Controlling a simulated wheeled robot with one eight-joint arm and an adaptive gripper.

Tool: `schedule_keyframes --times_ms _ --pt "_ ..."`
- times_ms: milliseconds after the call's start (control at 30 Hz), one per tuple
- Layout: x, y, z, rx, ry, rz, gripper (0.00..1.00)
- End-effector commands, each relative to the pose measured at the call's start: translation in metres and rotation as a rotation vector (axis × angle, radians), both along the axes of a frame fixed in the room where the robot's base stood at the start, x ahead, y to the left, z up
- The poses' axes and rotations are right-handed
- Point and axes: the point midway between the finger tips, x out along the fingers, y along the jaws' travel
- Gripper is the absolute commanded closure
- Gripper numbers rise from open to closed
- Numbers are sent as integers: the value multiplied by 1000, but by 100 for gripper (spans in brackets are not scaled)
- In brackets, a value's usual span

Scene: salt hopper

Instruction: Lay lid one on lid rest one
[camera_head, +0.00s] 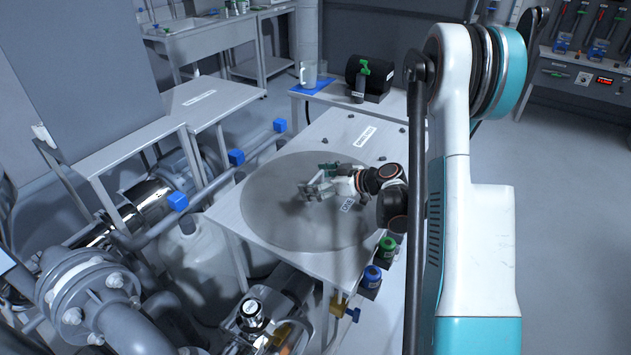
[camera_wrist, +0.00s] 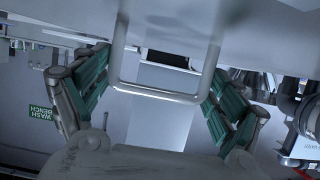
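A large round grey disc (camera_head: 275,205) lies flat on the pale table (camera_head: 345,140) in the middle of the head view. In the wrist view a U-shaped metal handle (camera_wrist: 155,92) stands in the space between the two green-padded fingers of my gripper (camera_wrist: 160,78). The fingers are spread wide, one near each side of the handle. I cannot tell whether they touch it. Lid rest one cannot be made out by its label.
A second pale bench (camera_head: 215,93) with an unreadable label stands at left. A mug (camera_head: 308,74) on a blue mat and a black cylinder (camera_head: 368,75) stand behind. Pipes with blue-handled valves (camera_head: 237,157) run left of the table. Open floor (camera_head: 570,200) lies at right.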

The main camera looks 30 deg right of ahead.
Motion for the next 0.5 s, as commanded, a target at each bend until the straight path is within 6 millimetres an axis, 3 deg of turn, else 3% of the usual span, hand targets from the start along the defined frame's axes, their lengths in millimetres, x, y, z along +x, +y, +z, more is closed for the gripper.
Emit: schedule_keyframes --times_ms 500 --pt "-2 -1 2 0 0 -1 0"
